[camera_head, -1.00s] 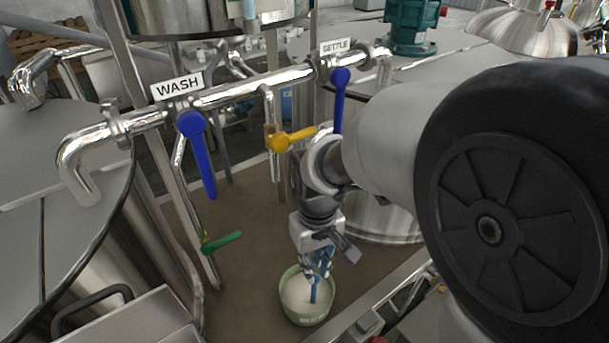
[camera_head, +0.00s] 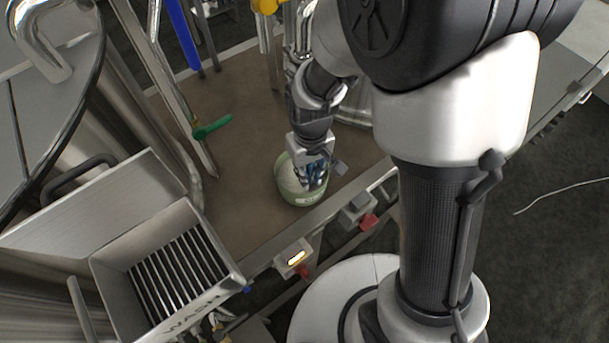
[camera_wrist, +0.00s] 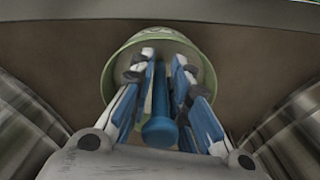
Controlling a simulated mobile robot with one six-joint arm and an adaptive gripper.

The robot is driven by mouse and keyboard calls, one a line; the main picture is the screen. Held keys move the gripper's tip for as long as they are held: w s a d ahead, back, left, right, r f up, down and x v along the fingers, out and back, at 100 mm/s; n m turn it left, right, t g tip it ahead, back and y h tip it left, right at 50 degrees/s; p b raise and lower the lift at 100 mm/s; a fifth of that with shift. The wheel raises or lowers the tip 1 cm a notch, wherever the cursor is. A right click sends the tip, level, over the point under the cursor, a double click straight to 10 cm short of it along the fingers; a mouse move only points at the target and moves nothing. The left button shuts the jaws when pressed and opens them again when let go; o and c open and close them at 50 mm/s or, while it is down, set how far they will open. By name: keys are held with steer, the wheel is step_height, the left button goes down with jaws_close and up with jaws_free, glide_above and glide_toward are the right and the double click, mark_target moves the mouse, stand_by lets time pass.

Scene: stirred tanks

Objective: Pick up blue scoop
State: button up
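The blue scoop (camera_wrist: 160,130) shows in the wrist view as an upright handle with a round end, between my two fingers. Its lower part is hidden in the bowl. A pale green bowl (camera_head: 290,196) with white contents stands on the brown surface; its rim (camera_wrist: 112,60) also shows in the wrist view. My gripper (camera_head: 313,180) points down over the bowl, fingertips at about rim height. In the wrist view my gripper (camera_wrist: 164,66) has its fingers apart on both sides of the handle, with a narrow gap on the right side.
A metal bin with a slatted bottom (camera_head: 178,270), marked WASH, stands at the lower left. A green valve handle (camera_head: 212,127) and upright pipes are behind the bowl. The brown surface (camera_head: 240,190) left of the bowl is clear.

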steer(key=shift+c, duration=0.3)
jaws_close()
steer(key=shift+r, duration=0.15)
step_height(320, 180, up, 20)
steer(key=p, duration=0.3)
